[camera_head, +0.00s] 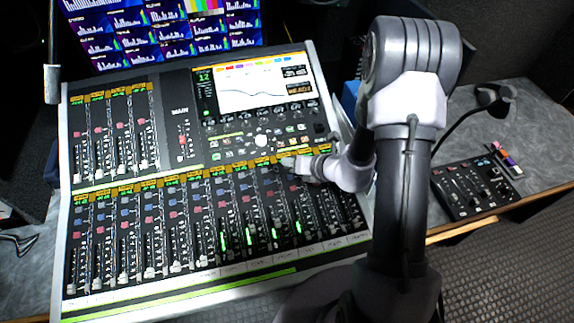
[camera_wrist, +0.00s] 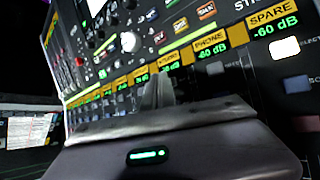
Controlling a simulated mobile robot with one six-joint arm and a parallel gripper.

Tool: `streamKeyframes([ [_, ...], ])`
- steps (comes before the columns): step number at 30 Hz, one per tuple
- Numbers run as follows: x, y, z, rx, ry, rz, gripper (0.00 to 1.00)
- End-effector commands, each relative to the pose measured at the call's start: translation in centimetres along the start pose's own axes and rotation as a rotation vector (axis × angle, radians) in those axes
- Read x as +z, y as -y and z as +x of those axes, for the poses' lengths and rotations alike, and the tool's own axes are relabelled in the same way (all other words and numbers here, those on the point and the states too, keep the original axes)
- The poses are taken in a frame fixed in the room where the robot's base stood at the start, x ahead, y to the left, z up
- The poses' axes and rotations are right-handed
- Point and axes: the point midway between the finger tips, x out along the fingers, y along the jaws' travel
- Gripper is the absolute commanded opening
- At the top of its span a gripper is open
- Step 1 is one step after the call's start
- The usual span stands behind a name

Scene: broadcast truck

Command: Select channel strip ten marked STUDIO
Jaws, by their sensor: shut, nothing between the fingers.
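The mixing console (camera_head: 180,88) fills the left and middle of the head view. My gripper (camera_head: 289,163) is shut, its tips over the upper edge of the lower fader bank, right of centre. In the wrist view my shut fingers (camera_wrist: 157,92) stand just below the yellow label STUDIO (camera_wrist: 168,58). Its green readout (camera_wrist: 171,68) is partly legible. The fingers hide the button below that label, and I cannot tell whether they touch it. To the right are PHONE (camera_wrist: 209,42), with a dim grey button (camera_wrist: 214,68), and SPARE (camera_wrist: 272,13), with a bright white button (camera_wrist: 284,48).
The console screen (camera_head: 250,88) shows a curve and a green 12. Monitors (camera_head: 160,30) stand behind. A small control box (camera_head: 474,187) and a gooseneck microphone (camera_head: 494,98) are on the right desk. My arm covers the console's right edge.

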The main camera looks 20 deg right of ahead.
Motion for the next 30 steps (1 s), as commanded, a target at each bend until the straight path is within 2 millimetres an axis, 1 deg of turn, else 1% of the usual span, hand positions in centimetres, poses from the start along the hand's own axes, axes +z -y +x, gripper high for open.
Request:
streamKeyframes([
  [21, -0.45, 0.43, 0.58, 0.0, 0.0, 0.0, 0.0],
  [30, -0.4, 0.38, 0.52, 0.0, 0.0, 0.0, 0.0],
])
